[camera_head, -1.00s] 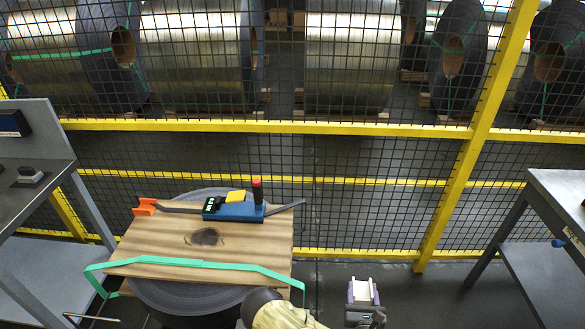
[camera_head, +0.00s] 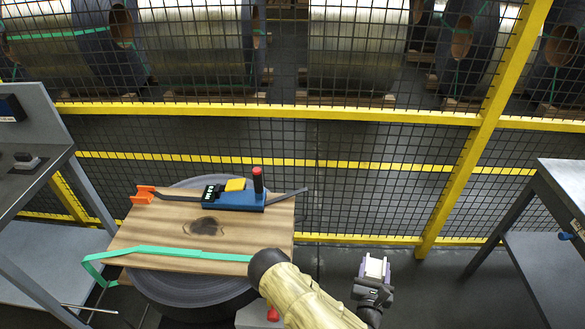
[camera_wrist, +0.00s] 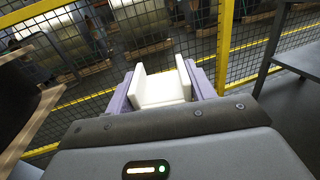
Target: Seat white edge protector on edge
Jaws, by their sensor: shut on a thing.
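The white edge protector (camera_wrist: 162,90) is a channel-shaped piece with two upright flanges, held between the purple-grey fingers of my gripper (camera_wrist: 162,92) in the wrist view. In the head view my gripper (camera_head: 374,270) is low at the right of the wooden board, with the white protector (camera_head: 375,266) showing between its fingers. It is apart from the board (camera_head: 150,240) and in free space. The board lies on a round grey coil (camera_head: 195,292). A green strap (camera_head: 175,251) runs across the board's front and bends down past its left edge.
On the board are a blue strapping tool (camera_head: 233,199) with a red knob, a dark strap and an orange edge protector (camera_head: 142,195). A yellow-framed mesh fence (camera_head: 300,111) stands behind. Grey tables stand at left (camera_head: 35,165) and right (camera_head: 560,195).

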